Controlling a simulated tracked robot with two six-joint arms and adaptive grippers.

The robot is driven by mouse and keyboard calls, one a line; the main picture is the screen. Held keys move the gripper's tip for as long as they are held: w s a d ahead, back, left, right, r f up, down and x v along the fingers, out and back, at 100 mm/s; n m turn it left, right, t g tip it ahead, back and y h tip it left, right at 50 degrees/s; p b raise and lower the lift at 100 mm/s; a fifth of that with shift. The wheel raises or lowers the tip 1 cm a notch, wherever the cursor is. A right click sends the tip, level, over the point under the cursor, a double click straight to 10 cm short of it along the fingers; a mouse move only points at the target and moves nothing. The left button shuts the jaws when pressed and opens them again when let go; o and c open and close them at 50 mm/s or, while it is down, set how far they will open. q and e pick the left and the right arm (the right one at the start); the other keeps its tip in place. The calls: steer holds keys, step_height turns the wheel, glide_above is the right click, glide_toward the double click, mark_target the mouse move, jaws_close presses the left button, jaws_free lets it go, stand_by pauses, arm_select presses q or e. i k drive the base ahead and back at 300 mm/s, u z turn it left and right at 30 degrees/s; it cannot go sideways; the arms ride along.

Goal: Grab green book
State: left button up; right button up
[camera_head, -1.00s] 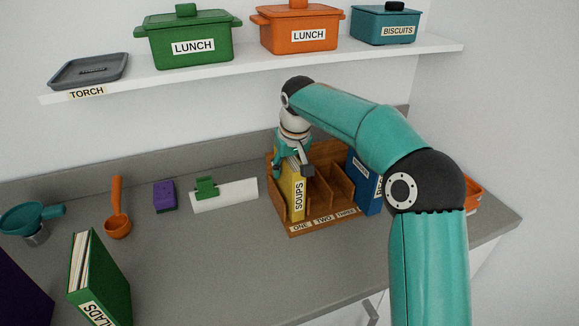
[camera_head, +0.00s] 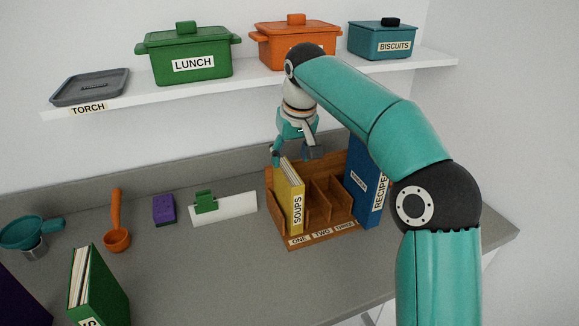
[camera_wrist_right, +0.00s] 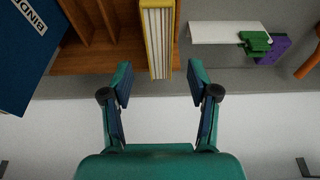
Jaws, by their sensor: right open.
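The green book (camera_head: 98,287) stands upright on the counter at the lower left of the head view, its label partly cut off by the frame edge. My right gripper (camera_head: 295,153) is open and empty, just above the yellow SOUPS book (camera_head: 290,198), far to the right of the green book. In the right wrist view, the open fingers (camera_wrist_right: 160,85) are on either side of the yellow book's (camera_wrist_right: 157,40) page edge, with nothing held between them. The yellow book stands in slot one of the wooden rack (camera_head: 325,232). My left gripper is not in view.
A blue RECIPES book (camera_head: 364,185) stands at the rack's right side. A purple sponge (camera_head: 164,208), orange ladle (camera_head: 117,238), white board with green clip (camera_head: 224,209) and teal funnel (camera_head: 30,232) lie along the counter. The counter's front middle is clear.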

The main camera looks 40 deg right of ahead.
mark_target(95, 297)
steer(key=k, duration=1)
